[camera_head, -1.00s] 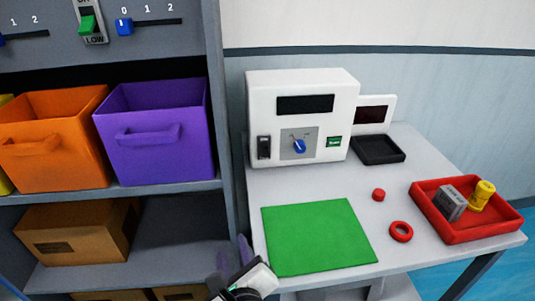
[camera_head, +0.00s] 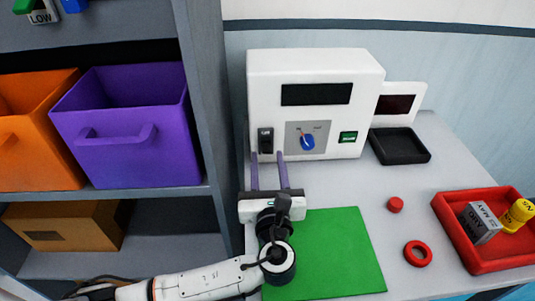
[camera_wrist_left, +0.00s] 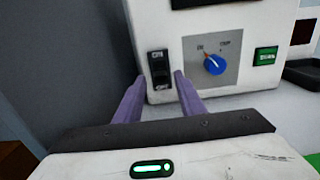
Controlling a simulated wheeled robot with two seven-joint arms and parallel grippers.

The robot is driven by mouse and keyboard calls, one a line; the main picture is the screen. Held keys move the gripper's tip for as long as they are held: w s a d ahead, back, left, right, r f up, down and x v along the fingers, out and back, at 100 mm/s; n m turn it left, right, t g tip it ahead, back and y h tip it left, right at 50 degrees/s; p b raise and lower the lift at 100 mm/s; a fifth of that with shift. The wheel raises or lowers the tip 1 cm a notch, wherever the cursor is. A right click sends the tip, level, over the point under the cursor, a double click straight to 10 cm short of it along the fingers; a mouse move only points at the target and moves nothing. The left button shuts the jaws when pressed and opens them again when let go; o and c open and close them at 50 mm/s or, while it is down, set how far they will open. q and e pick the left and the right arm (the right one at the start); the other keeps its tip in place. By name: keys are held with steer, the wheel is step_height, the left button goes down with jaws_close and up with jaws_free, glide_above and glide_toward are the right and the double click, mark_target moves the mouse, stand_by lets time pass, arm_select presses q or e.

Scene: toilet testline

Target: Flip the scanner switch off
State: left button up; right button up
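The scanner (camera_head: 315,75) is a white box at the back of the table, with a dark display, a blue knob (camera_head: 307,142) and a green button (camera_head: 348,137). Its black rocker switch (camera_head: 266,140) is at the lower left of the front face; in the left wrist view the switch (camera_wrist_left: 159,69) shows ON at the top and OFF at the bottom. My left gripper (camera_head: 268,157) is open and empty, its two purple fingers pointing at the scanner just below the switch. In the left wrist view the fingertips (camera_wrist_left: 157,75) lie either side of the switch's lower part. Contact cannot be told. My right gripper is not in view.
A green mat (camera_head: 335,255) lies in front of the scanner. A red tray (camera_head: 480,255) with a grey box and yellow bottle is at the right, near a red ring (camera_head: 418,253) and red cap (camera_head: 396,205). A black tray (camera_head: 399,146) sits beside the scanner. A shelf post (camera_head: 205,110) stands close left.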

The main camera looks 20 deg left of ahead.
mark_target(266, 149)
arm_select(q)
steer(key=shift+x, duration=1.05)
steer(key=shift+w+a, duration=0.1)
steer(key=shift+w, duration=0.15)
jaws_close()
steer(key=shift+f+t+b, duration=0.4)
steer(key=shift+f+b, duration=0.05)
steer(key=shift+b, duration=0.5)
steer(key=shift+y+b, duration=0.3)
steer(key=shift+r, duration=0.15)
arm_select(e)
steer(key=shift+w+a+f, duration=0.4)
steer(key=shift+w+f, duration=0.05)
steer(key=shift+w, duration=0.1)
arm_select(q)
jaws_free()
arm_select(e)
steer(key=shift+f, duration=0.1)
